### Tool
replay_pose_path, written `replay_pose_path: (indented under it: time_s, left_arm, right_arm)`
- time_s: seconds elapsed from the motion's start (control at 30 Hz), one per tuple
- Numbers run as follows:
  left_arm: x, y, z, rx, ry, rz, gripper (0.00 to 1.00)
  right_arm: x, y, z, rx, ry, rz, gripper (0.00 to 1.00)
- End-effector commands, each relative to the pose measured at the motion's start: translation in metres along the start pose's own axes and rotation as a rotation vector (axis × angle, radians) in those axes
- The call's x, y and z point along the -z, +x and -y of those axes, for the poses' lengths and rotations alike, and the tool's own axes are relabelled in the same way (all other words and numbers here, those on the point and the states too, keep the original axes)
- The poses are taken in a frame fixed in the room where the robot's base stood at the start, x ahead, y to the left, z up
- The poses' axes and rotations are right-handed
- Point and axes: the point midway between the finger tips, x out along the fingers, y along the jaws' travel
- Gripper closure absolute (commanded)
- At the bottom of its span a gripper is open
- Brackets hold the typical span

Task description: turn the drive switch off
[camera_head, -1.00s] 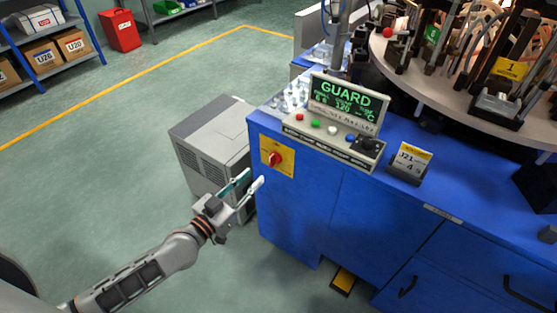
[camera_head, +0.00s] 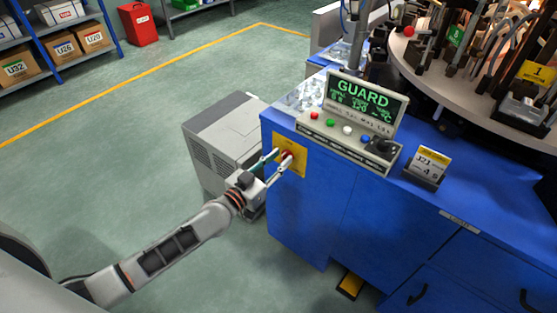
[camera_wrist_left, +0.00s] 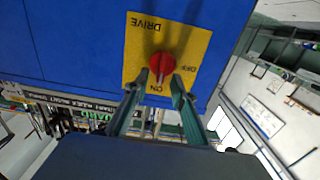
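The drive switch is a red rotary knob (camera_head: 287,154) on a yellow plate (camera_head: 301,168) at the left end of the blue cabinet's front. In the left wrist view the knob (camera_wrist_left: 162,64) is seen upside down, below the word DRIVE; its bar points roughly to ON, with OFF to the right. My left gripper (camera_head: 281,157) is at the plate. In the left wrist view its fingers (camera_wrist_left: 160,79) are open, one on each side of the knob; contact cannot be told. My right gripper is out of view.
A control panel (camera_head: 345,133) with a green GUARD display stands on the blue cabinet (camera_head: 335,205) above the switch. A grey box unit (camera_head: 222,135) stands on the floor behind my left gripper. A small J21 card stand (camera_head: 425,168) is to the right.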

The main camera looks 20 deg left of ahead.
Motion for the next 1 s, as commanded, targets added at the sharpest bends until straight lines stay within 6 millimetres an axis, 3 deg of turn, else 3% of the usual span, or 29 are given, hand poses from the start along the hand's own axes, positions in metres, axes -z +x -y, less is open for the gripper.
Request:
replay_pose_path:
  time_s: [0.07,0.13,0.17,0.63,1.0]
  left_arm:
    - [0.0001,-0.0002,0.0000,0.000,0.000,0.000,0.78]
    - [0.0000,-0.0002,0.0000,0.000,0.000,0.000,0.96]
    - [0.0001,-0.0003,0.0000,0.000,-0.001,0.000,1.00]
    - [0.0005,-0.0003,0.0012,0.000,-0.055,-0.001,1.00]
    - [-0.0001,-0.0001,0.0061,0.000,-0.325,-0.001,1.00]
  right_arm:
    - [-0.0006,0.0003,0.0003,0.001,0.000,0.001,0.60]
    - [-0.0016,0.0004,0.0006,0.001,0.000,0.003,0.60]
    - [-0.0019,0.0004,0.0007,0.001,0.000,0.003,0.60]
    - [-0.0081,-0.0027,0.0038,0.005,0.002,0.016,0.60]
    - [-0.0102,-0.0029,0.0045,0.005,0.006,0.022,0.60]
